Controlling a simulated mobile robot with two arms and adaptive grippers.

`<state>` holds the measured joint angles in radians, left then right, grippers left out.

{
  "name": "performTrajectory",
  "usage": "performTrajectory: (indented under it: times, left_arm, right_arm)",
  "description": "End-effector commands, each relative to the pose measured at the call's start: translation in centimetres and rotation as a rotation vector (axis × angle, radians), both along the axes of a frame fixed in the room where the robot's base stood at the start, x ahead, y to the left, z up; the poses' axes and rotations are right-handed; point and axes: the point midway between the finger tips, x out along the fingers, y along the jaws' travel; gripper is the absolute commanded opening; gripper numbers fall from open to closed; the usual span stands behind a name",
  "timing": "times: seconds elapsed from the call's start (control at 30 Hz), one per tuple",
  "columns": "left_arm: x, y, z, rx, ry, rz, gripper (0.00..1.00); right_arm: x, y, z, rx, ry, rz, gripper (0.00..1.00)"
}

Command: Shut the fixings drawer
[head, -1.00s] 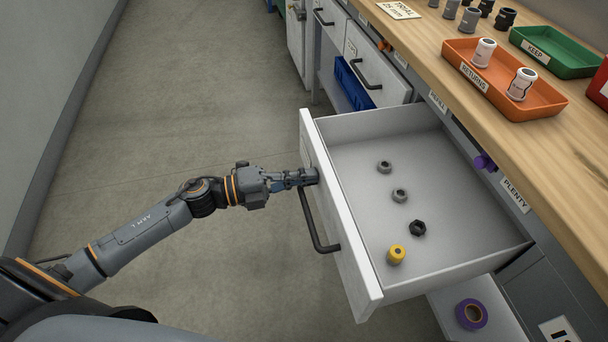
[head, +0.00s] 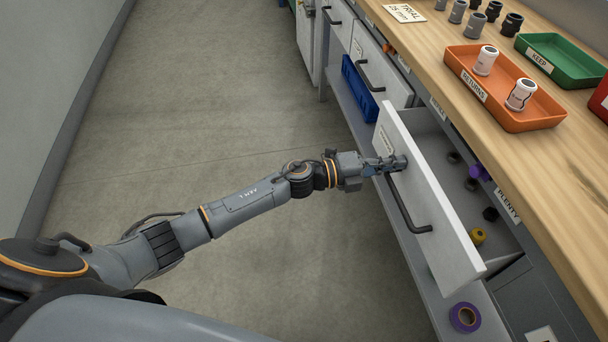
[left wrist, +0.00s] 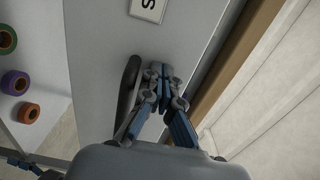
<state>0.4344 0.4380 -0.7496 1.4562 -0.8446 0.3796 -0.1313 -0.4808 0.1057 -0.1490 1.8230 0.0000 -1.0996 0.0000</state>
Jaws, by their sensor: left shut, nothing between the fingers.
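The fixings drawer (head: 440,225) is partly open in the head view, its white front standing out from the bench. Its dark bar handle (head: 408,208) also shows in the left wrist view (left wrist: 128,90). My left gripper (head: 398,163) is shut and empty, its fingertips at the drawer front near the handle's far end. In the left wrist view the shut fingers (left wrist: 158,72) are beside the handle, not around it. My right gripper is not in view.
The wooden bench top (head: 545,170) holds an orange tray (head: 520,122) with two white fittings, and a green tray (head: 565,62). A blue bin (head: 358,88) and a purple tape roll (head: 465,317) sit on the lower shelf. The floor on the left is clear.

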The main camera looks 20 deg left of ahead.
Motion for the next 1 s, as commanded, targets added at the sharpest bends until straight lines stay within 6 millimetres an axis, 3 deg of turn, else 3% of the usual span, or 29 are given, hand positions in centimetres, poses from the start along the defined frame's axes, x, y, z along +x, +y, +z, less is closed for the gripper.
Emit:
performTrajectory:
  times: [0.2,0.4,1.0]
  left_arm:
    - [2.7,-4.0,-0.1,-0.001,-0.001,-0.001,0.0]
    - [4.1,-6.0,-0.1,-0.001,-0.001,0.001,0.0]
    - [4.9,-7.1,0.3,-0.004,-0.003,0.003,0.0]
  right_arm:
    - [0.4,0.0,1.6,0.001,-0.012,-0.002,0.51]
    - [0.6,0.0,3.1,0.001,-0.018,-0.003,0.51]
    - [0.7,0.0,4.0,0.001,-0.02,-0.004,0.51]
